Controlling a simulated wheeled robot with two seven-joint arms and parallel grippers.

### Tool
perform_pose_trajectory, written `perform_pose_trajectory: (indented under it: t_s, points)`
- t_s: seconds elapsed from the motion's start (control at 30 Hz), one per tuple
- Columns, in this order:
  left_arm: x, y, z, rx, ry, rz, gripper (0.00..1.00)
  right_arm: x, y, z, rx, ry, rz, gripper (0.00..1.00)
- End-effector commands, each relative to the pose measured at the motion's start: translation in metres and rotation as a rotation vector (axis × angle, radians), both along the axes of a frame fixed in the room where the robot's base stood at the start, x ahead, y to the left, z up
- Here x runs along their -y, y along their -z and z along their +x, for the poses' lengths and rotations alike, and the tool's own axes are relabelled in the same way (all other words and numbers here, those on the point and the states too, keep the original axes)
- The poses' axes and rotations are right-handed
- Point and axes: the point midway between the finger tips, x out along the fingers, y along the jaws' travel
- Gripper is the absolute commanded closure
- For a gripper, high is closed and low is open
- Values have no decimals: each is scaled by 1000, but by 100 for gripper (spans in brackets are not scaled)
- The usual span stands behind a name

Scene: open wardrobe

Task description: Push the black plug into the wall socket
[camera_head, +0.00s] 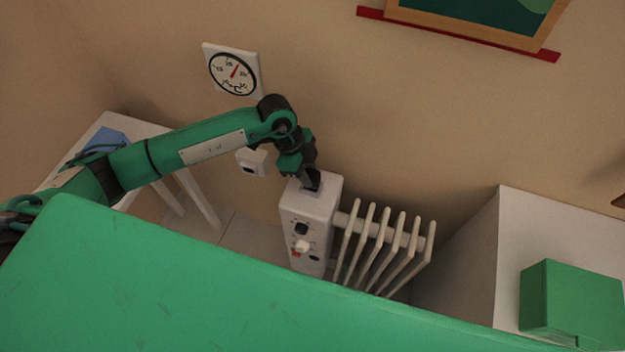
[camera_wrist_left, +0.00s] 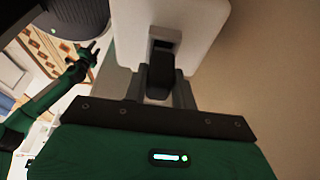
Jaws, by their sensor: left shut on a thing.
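My left gripper (camera_head: 312,181) points down at the top of the white heater (camera_head: 311,205). In the left wrist view its grey fingers (camera_wrist_left: 163,85) are shut on a dark piece, apparently the black plug (camera_wrist_left: 160,66), in front of a recess in the heater's white body. The fingers hide most of the plug, and I cannot tell whether it is free of the recess. A small white wall fitting with a dark opening, apparently the wall socket (camera_head: 252,161), is left of the heater, partly behind my arm. My right gripper (camera_wrist_left: 88,58) seems to show small in the left wrist view.
The heater's white ribs (camera_head: 385,245) extend right. A round-dial gauge (camera_head: 233,72) hangs above the socket. A white table (camera_head: 195,200) stands at left. A white cabinet (camera_head: 470,255) bears a green box (camera_head: 570,298) at right. A large green surface fills the foreground.

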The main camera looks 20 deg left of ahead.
Motion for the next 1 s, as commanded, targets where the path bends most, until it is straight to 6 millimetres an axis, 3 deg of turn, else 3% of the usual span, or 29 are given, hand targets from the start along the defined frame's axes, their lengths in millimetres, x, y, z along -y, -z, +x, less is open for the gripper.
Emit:
perform_pose_trajectory:
  t_s: [0.57, 1.0]
  points:
    - [0, -5, 0, 0, 0, 0, 100, 0, -5, 0, 0, -1, -1, 64]
    - [0, -26, 0, 0, 0, 0, 100, 0, -25, 0, 0, 0, -1, 64]
